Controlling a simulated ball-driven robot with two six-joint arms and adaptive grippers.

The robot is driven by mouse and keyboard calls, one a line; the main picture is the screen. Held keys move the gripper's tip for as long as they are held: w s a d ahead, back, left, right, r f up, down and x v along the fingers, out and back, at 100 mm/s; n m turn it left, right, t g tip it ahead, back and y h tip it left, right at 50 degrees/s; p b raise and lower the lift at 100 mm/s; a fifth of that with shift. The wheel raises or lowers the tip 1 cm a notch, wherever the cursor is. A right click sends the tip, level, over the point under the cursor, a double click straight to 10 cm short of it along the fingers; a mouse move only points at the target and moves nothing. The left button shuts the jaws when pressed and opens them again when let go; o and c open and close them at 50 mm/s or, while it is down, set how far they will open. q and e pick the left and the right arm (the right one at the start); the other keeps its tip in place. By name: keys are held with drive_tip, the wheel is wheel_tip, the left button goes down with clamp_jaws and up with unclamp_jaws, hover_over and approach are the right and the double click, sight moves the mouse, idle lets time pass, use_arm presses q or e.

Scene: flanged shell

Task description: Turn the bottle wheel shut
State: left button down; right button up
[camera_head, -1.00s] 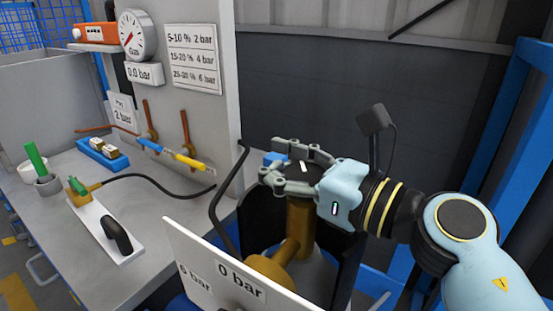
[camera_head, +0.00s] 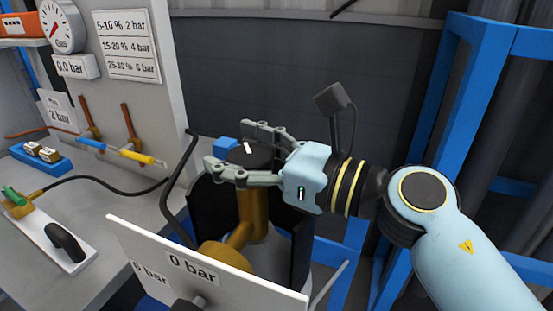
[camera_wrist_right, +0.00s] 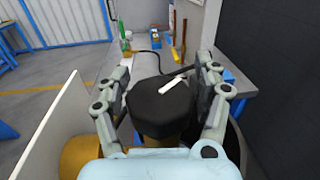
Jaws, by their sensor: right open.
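The bottle wheel (camera_head: 250,156) is a black knob with a white mark on top, sitting on a brass valve (camera_head: 252,215). In the right wrist view the wheel (camera_wrist_right: 158,108) lies between the fingers, with its white mark slanting up to the right. My right gripper (camera_head: 228,150) is open, with one finger on each side of the wheel. Gaps show between the fingers and the wheel in the right wrist view, where my gripper (camera_wrist_right: 163,85) also shows. The bottle below is mostly hidden by a white panel. My left gripper is not in view.
The white panel (camera_head: 205,265) reading 0 bar stands in front of the valve. A black bent bar (camera_head: 178,190) rises left of it. A bench (camera_head: 110,215) with a gauge (camera_head: 62,25) is at the left, and a blue frame (camera_head: 440,100) at the right.

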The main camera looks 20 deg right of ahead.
sight(269, 163)
drive_tip(key=v, duration=1)
drive_tip(key=shift+w, duration=0.1)
